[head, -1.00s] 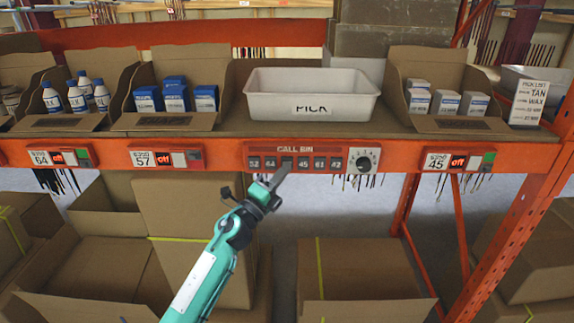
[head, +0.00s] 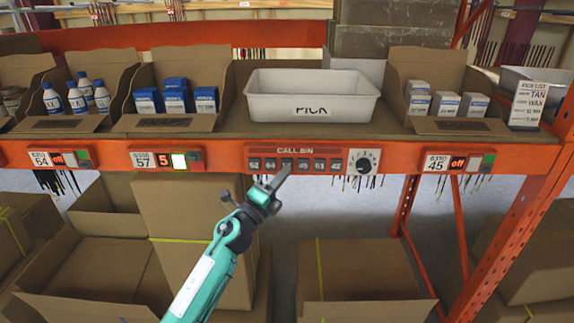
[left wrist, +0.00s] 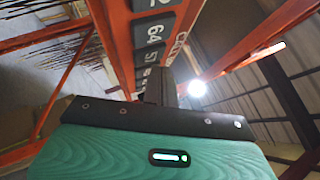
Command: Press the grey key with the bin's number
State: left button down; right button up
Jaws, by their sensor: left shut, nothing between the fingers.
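The CALL BIN panel (head: 300,151) on the orange shelf beam carries a row of grey keys, among them 64 (head: 269,163), 45 (head: 303,164) and 61 (head: 319,164). The key between 64 and 45 (head: 287,162) is just above my left gripper's tip; the left wrist view suggests it reads 57 (left wrist: 149,75). My left gripper (head: 281,176) is shut and empty, pointing up at that key; I cannot tell whether it touches. The bin 57 label (head: 142,160) has a display (head: 164,160) reading 5 and a lit button (head: 180,161). My right gripper is not in view.
The white PICK tote (head: 312,114) stands above the panel. A dial (head: 367,162) is at the panel's right. Bins 64 (head: 56,159) and 45 (head: 456,163) read off. A pick list card (head: 527,106) stands at right. Open cardboard boxes (head: 355,275) lie below.

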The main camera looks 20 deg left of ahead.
pick_arm(q)
jog(key=shift+s, duration=0.2)
jog(key=shift+d, duration=0.1)
jog(key=s, duration=0.2)
jog(key=s+d+p, duration=0.1)
jog(key=s, duration=0.1)
jog(key=shift+s+d, duration=0.15)
jog(key=shift+s, duration=0.25)
dwell(0.5)
